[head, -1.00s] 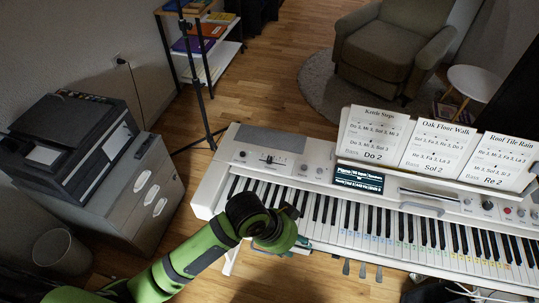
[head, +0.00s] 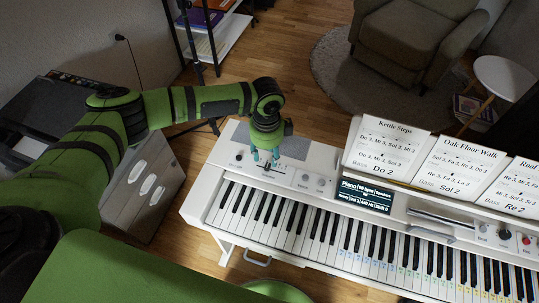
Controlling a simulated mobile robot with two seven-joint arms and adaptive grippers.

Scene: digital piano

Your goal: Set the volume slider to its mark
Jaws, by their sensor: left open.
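The white digital piano (head: 212,207) stands across the middle and right. Its volume slider (head: 267,168) is a small dark control in the strip on the left part of the top panel, just below the grey speaker grille (head: 294,147). My left gripper (head: 266,155) points down over this strip, fingers apart and empty. Its teal fingertips are close above the slider and partly cover it. I cannot tell whether they touch it. The slider's mark is too small to make out. My right gripper is out of view.
Song sheets (head: 384,150) stand along the back edge. The keys (head: 290,221) run along the front. A dark printer on a grey cabinet (head: 150,190) stands to the left.

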